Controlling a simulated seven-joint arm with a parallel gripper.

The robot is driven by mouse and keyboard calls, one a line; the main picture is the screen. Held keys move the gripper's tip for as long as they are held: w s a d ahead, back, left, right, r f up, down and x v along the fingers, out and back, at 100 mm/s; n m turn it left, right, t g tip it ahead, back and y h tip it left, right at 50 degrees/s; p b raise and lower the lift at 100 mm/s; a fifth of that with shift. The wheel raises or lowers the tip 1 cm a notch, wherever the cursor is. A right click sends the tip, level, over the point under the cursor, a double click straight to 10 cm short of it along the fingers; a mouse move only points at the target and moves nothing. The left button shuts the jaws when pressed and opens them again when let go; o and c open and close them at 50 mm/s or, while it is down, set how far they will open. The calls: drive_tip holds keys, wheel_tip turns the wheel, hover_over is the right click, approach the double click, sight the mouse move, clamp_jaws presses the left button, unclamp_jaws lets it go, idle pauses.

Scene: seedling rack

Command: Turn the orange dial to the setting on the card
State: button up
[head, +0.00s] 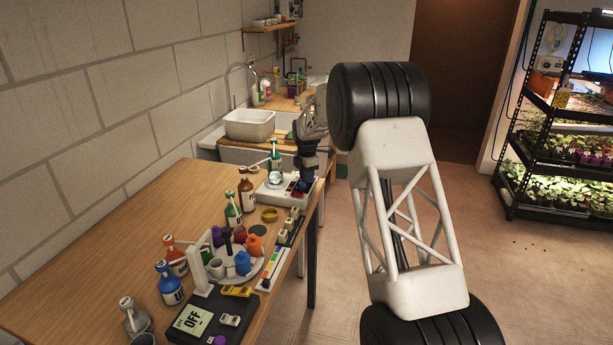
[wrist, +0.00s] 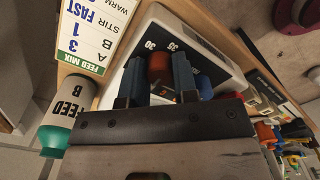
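The orange dial (wrist: 160,66) is on a white device (wrist: 215,48) with a dark panel; the marks 30 and 35 show beside it. My gripper (wrist: 160,76) has its two blue fingers on either side of the dial. No gap shows between fingers and dial, so it looks shut on it. The dial's pointer is hidden. In the head view my gripper (head: 306,176) is low over the white device (head: 270,196).
A FEED B bottle (wrist: 68,112) stands near the card. A blue knob (wrist: 205,86) is close beside my right finger. In the head view, brown (head: 246,190) and green (head: 233,210) bottles stand left of the device. A dark scale (head: 200,325) reads OFF. The table's left part is clear.

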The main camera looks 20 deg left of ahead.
drive_tip(key=shift+c, duration=0.8)
